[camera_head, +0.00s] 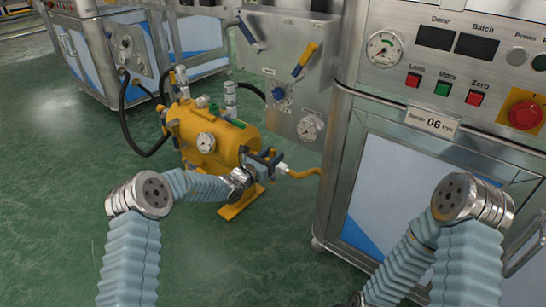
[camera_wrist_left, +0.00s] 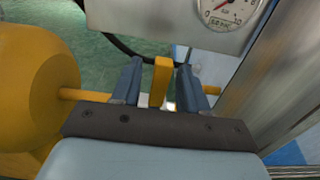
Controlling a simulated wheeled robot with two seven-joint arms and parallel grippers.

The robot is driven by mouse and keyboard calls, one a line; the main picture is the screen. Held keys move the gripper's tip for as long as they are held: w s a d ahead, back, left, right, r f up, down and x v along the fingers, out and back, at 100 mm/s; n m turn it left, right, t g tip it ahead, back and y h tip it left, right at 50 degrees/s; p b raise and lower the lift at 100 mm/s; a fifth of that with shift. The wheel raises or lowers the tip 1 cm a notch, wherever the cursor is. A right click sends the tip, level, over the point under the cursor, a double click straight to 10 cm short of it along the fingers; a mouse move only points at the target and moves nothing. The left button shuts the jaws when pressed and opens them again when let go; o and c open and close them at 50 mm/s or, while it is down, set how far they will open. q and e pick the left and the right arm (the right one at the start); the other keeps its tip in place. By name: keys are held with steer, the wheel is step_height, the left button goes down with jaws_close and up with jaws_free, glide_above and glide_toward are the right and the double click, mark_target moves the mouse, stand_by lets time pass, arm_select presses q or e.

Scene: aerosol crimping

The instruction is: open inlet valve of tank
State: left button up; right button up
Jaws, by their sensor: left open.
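The yellow tank (camera_head: 190,132) stands low on the floor left of the machine cabinet; its rounded end (camera_wrist_left: 35,90) fills the left of the left wrist view. A yellow pipe (camera_head: 302,174) runs from its right side towards the cabinet. My left gripper (camera_head: 267,157) is at this side of the tank. In the left wrist view, its open fingers (camera_wrist_left: 160,75) stand on either side of an upright yellow valve handle (camera_wrist_left: 161,78), with gaps visible on both sides. The valve body is mostly hidden by the gripper. My right gripper is out of view.
A grey panel (camera_head: 258,57) with a yellow lever (camera_head: 305,59), a blue knob (camera_head: 278,93) and a gauge (camera_head: 310,127) hangs above the pipe. The steel cabinet (camera_head: 400,150) stands close on the right. Black hoses (camera_head: 125,125) loop left of the tank. Green floor is clear in front.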

arm_select(q)
steer(key=shift+w+d, duration=0.25)
jaws_close()
steer(key=shift+a, duration=0.15)
